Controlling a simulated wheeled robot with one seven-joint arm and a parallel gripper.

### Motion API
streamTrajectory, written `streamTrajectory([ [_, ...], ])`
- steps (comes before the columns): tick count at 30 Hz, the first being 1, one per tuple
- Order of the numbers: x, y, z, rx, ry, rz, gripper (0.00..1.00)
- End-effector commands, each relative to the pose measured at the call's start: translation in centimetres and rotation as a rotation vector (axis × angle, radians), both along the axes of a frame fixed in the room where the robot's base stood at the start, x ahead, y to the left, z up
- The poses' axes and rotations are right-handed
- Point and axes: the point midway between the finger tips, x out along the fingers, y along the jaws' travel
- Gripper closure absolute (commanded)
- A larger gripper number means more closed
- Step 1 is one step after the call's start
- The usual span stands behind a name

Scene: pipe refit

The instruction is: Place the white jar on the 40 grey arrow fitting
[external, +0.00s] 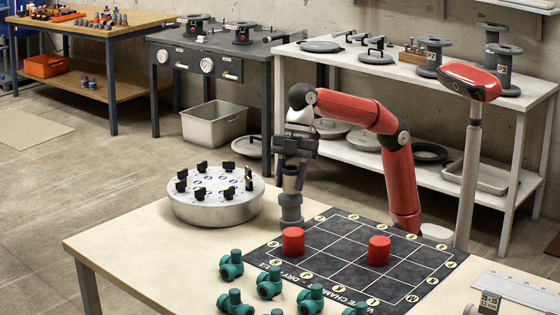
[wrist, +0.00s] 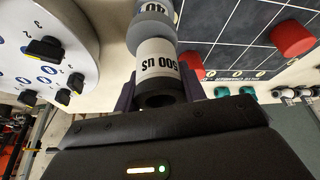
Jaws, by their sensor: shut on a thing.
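My gripper (external: 291,172) points down at the near table, left of the dark board. It is shut on a cylinder with a white band marked 500 (wrist: 157,62) and a dark open end; this is the only thing seen that could be the white jar. Its fingers show on both sides of it in the wrist view (wrist: 160,90). Directly below it a grey fitting (external: 291,212) stands upright on the table by the board's corner; it also shows in the wrist view (wrist: 150,31). The two look in line and close or touching.
A round grey drum (external: 214,205) with several black knobs stands left of my gripper. Two red cylinders (external: 293,241) (external: 379,251) stand on the gridded board (external: 336,238). Several green fittings (external: 270,282) crowd the front. The table's left part is clear.

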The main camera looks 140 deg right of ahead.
Motion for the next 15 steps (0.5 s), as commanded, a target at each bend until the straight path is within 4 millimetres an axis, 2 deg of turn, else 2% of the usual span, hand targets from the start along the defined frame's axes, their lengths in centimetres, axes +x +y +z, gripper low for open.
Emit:
streamTrajectory([
  [13,0.0,0.0,-1.0,0.0,0.0,0.001,0.83],
  [14,0.0,0.0,-1.0,0.0,0.0,0.001,0.58],
  [15,0.0,0.0,-0.9,0.0,0.0,0.001,0.53],
])
